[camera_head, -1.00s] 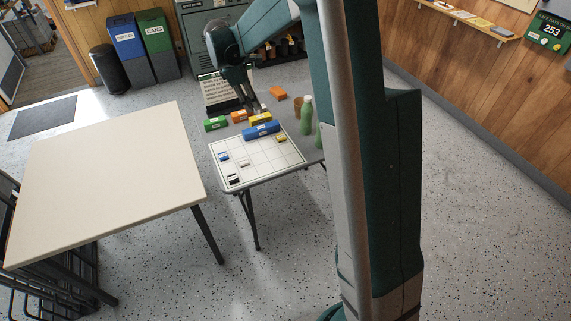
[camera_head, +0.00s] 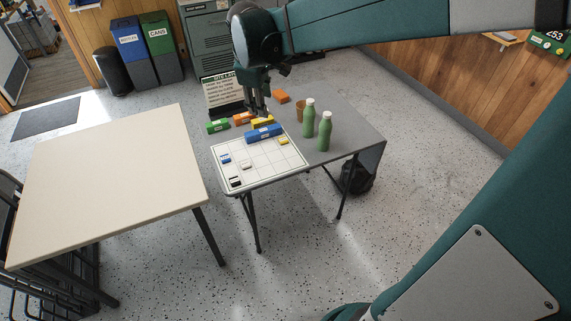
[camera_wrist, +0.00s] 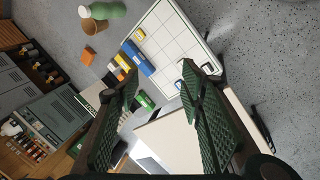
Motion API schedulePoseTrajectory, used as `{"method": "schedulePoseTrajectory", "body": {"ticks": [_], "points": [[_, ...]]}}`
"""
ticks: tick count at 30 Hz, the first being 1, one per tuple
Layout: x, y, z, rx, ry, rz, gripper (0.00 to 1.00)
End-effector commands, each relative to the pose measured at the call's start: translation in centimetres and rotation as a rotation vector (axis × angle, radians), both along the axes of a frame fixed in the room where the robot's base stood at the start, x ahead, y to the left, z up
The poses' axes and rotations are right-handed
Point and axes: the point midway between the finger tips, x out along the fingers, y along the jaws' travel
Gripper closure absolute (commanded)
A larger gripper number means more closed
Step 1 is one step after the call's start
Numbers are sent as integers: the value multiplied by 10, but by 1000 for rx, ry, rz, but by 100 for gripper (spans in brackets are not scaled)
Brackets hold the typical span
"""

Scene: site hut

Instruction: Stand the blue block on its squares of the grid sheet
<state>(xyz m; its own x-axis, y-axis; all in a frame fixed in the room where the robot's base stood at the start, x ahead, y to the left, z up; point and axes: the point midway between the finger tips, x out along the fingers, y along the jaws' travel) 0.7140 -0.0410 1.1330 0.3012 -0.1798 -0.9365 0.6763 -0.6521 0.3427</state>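The long blue block (camera_head: 264,133) lies at the far edge of the white grid sheet (camera_head: 270,165) on the small grey table. It also shows in the wrist view (camera_wrist: 139,58), ahead of my gripper and apart from it. My gripper (camera_head: 257,108) is above the far side of that table, near the yellow block (camera_head: 262,122). In the wrist view my gripper (camera_wrist: 160,80) has its fingers wide apart with nothing between them. Small blue, white, black and yellow pieces sit on squares of the sheet. Whether the blue block touches the yellow block is unclear.
Green (camera_head: 218,126) and orange (camera_head: 243,118) blocks lie behind the sheet. Two green bottles (camera_head: 324,131) and a brown cup (camera_head: 300,111) stand at the right. Another orange block (camera_head: 281,96) lies at the back. A larger cream table (camera_head: 110,180) stands left, its top clear.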

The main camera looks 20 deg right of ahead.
Motion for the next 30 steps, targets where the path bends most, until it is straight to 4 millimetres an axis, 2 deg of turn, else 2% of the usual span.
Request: {"method": "schedulePoseTrajectory", "body": {"ticks": [1,15,30], "points": [[-11,1,3,12,-13,-19,61],[-97,13,22,147,-133,-213,61],[-184,25,19,308,-247,-421,61]]}}
